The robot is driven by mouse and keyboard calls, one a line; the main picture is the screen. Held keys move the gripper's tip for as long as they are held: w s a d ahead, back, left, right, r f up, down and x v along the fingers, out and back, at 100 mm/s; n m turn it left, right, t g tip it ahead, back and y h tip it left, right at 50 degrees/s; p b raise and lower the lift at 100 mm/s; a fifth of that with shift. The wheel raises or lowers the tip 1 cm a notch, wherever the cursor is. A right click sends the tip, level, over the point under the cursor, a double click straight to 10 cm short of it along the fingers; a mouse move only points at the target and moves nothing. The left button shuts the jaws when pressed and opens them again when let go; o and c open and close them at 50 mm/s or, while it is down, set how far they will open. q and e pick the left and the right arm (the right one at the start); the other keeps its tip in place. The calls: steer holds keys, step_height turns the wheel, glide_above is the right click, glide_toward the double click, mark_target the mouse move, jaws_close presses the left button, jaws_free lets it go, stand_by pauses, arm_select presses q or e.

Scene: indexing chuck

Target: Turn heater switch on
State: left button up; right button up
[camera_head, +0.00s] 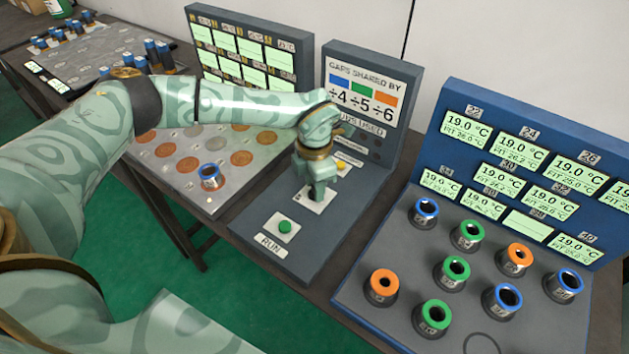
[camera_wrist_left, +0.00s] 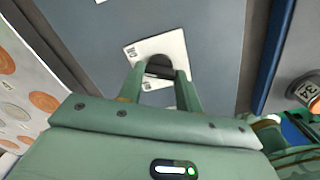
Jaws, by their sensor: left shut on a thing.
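The heater switch is a dark knob (camera_wrist_left: 160,68) on a small white plate (camera_wrist_left: 170,44), which also shows on the grey control panel (camera_head: 304,204) in the head view. My left gripper (camera_head: 318,190) reaches down onto this plate from above. In the left wrist view its two fingers (camera_wrist_left: 161,80) stand on either side of the dark knob and are shut on it. The plate's lettering is mostly hidden or too small to read, and I cannot tell which way the switch is set. My right gripper is not in view.
A green RUN button (camera_head: 285,226) sits in front of the switch, and a yellow button (camera_head: 341,164) sits behind it. To the right, a blue-backed station (camera_head: 453,135) holds several ringed sockets. To the left is a board (camera_head: 208,205) with coin-like discs and one blue-ringed cap.

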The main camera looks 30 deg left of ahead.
arm_select(q)
steer(key=shift+r, duration=0.1)
stand_by(0.3)
steer(key=o, duration=1)
step_height(320, 180, up, 16)
steer(key=shift+r+p, duration=0.1)
steer(key=shift+p, duration=1.05)
